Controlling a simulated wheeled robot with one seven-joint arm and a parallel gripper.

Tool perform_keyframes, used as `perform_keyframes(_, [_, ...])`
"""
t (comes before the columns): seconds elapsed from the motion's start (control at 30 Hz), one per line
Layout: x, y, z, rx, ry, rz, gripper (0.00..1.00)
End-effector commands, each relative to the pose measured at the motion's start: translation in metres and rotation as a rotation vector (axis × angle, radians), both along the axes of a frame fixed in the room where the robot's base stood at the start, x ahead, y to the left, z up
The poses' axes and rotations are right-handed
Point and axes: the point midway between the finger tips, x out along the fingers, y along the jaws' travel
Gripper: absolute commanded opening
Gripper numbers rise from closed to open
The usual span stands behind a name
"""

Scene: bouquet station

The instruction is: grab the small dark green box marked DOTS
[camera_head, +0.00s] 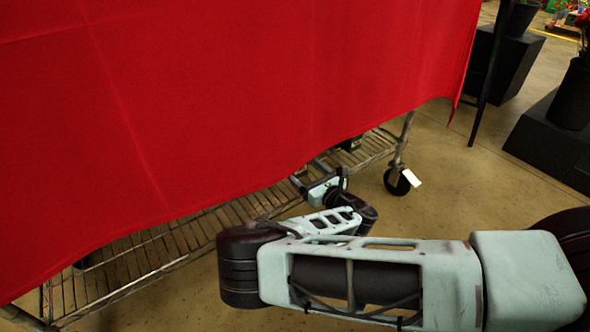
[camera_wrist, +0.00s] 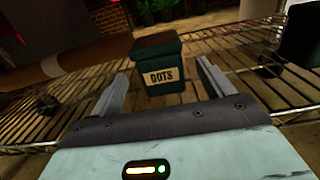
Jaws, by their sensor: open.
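The small dark green box (camera_wrist: 158,62) with a pale DOTS label stands upright on a wire shelf in the wrist view. My gripper (camera_wrist: 160,80) is open, with one finger on each side of the box's lower part. The box sits between or just beyond the fingertips; I cannot tell if either finger touches it. In the head view my gripper (camera_head: 310,178) reaches under the red cloth's edge at the wire shelf, and its fingertips are partly hidden. I cannot make out the DOTS box surely there.
A red cloth (camera_head: 220,90) hangs over the wire shelf (camera_head: 170,245) and hides most of it. A caster wheel (camera_head: 398,182) stands at the rack's right corner. Another dark object (camera_wrist: 300,38) is at the right in the wrist view. Black planters (camera_head: 575,95) stand far right.

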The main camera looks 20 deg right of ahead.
Motion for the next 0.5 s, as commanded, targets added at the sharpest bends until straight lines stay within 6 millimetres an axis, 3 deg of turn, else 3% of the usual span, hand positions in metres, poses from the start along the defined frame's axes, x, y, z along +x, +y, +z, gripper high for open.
perform_keyframes(0.1, [0.017, 0.005, -0.003, 0.002, -0.002, -0.001, 0.8])
perform_keyframes(0.5, [0.05, 0.016, -0.005, 0.003, -0.002, -0.002, 0.8])
